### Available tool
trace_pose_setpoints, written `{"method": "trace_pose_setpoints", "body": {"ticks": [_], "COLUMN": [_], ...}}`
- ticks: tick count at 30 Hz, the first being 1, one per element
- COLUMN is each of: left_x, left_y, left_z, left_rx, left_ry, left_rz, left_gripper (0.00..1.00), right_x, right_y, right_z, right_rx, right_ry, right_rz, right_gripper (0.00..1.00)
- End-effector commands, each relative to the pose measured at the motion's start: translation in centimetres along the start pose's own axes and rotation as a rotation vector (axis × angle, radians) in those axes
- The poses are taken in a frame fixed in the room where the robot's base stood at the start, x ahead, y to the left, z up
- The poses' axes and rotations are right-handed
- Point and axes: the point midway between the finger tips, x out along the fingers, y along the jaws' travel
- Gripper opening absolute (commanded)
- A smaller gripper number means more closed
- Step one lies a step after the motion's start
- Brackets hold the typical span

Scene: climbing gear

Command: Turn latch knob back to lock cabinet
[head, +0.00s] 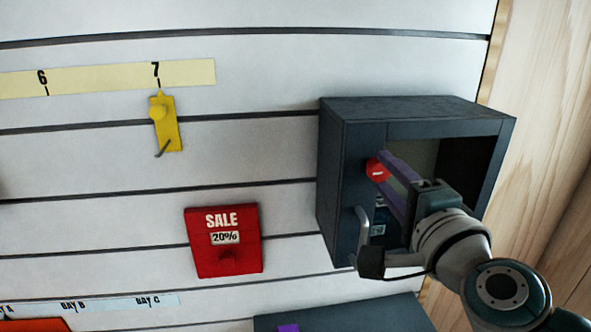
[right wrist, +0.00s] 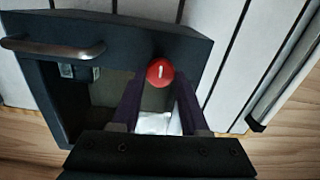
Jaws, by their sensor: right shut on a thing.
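The dark blue-grey cabinet (head: 345,150) is mounted on the slatted wall at the right of the head view. It also shows in the right wrist view (right wrist: 130,30). The red round latch knob (head: 377,169) sits on its front, with a short white mark, and shows clearly in the right wrist view (right wrist: 160,72). My right gripper (head: 384,168) is shut on the knob, one purple finger on each side. A grey bar handle (head: 363,232) is on the cabinet front below the knob. My left gripper is not in view.
A red SALE box (head: 223,255) and a yellow hook (head: 165,123) below label 7 are on the wall to the left. A dark surface (head: 350,315) with a small purple patch lies below the cabinet. Wood panelling (head: 540,100) is at the right.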

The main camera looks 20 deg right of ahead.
Motion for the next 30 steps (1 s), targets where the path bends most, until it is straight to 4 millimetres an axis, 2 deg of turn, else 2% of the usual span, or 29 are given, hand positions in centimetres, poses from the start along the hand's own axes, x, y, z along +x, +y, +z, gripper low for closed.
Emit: {"method": "trace_pose_setpoints", "body": {"ticks": [9,22,23,30], "left_x": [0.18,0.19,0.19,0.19], "left_y": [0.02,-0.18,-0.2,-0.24], "left_z": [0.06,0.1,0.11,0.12], "left_rx": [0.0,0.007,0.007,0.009], "left_ry": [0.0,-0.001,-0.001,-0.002], "left_rz": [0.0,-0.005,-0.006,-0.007], "left_gripper": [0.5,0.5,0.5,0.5], "right_x": [-0.01,-0.01,0.0,0.0], "right_y": [0.04,0.03,0.02,0.03], "right_z": [0.0,0.0,0.0,0.0], "right_rx": [0.077,0.084,0.084,0.082], "right_ry": [0.001,0.001,0.001,0.0], "right_rz": [0.0,0.0,0.0,0.0], "right_gripper": [0.0,0.0,0.48,0.74]}}
